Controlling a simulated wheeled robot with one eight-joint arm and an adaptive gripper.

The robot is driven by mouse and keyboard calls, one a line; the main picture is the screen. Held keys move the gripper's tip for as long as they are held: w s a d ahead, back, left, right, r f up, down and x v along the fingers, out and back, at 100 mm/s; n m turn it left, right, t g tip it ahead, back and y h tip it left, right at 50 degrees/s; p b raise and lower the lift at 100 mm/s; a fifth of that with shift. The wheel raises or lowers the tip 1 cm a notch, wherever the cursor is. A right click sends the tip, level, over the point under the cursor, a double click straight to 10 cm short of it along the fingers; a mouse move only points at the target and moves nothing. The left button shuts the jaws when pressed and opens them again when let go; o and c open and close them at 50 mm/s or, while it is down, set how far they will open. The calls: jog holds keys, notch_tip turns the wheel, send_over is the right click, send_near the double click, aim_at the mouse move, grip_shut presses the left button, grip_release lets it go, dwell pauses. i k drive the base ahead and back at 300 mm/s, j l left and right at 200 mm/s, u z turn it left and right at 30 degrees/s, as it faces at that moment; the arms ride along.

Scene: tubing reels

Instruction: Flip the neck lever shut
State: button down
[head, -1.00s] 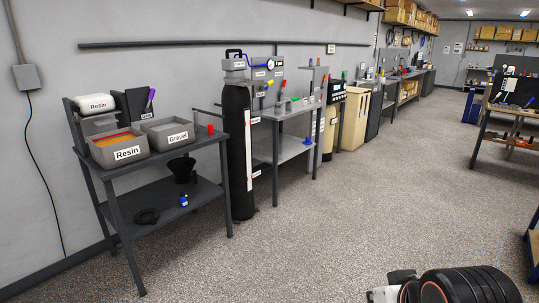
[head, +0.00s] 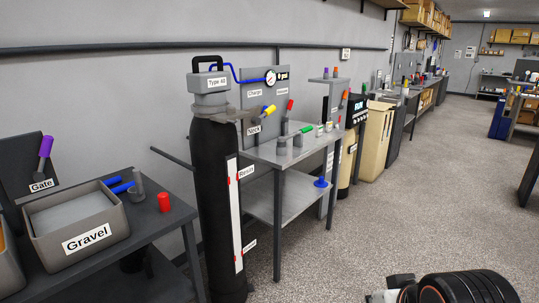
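A tall black tank (head: 216,200) with a grey head labelled "Type 40" stands between two benches. A label that appears to read "Neck" (head: 254,130) is beside the tank's upper part, at the front of the grey bench. A lever with a yellow handle (head: 268,110) sticks up just above that label, tilted to the right. Whether this position is open or shut cannot be told. My gripper is not in view. Only a dark, ringed part of my own arm shows at the bottom right, far from the lever.
A red-handled lever (head: 290,104) and a green-handled lever (head: 300,131) are close by. A blue hose runs to a gauge (head: 270,77). A dark bench (head: 165,232) with a gravel bin (head: 123,224) stands at the left. The speckled floor (head: 360,240) at right is clear.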

aim_at(256, 120)
jog(key=i, duration=1.05)
jog(key=i+j+z, duration=0.1)
jog(key=i, duration=0.95)
